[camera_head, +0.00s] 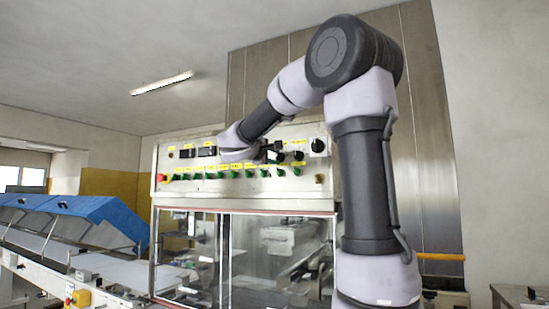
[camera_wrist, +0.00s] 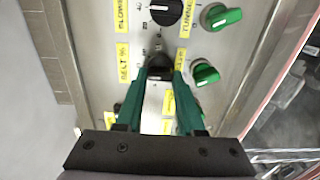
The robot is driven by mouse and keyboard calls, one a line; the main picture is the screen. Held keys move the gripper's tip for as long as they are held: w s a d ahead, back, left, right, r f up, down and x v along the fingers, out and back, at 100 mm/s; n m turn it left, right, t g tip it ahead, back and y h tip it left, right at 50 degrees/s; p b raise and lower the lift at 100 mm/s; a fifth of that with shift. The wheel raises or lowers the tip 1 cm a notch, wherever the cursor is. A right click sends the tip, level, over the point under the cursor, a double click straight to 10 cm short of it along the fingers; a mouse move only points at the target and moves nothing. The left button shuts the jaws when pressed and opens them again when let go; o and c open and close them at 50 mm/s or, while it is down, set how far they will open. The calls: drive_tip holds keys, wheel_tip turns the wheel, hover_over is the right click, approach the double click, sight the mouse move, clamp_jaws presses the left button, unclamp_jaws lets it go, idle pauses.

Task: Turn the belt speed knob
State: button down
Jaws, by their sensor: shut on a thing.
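The belt speed knob (camera_wrist: 159,66) is a dark round knob on the grey control panel. A yellow label reading "BELT %" is beside it in the wrist view. My gripper (camera_wrist: 161,74) has its two green fingers on either side of this knob, shut on it. The fingers hide much of the knob. In the head view my gripper (camera_head: 271,152) is at the upper right part of the control panel (camera_head: 225,190), small and partly hidden, so the knob cannot be made out clearly there.
Another black knob (camera_wrist: 167,11) and green knobs (camera_wrist: 220,16) (camera_wrist: 205,73) are close to my fingers. Clear windows (camera_head: 250,255) are below the panel. A blue-covered conveyor (camera_head: 95,216) stands at left.

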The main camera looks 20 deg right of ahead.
idle(0.3)
drive_tip(key=c, duration=0.5)
unclamp_jaws()
drive_tip(key=shift+s+a, duration=0.1)
drive_tip(key=shift+a, duration=0.05)
drive_tip(key=v, duration=1)
drive_tip(key=shift+s+a, duration=0.2)
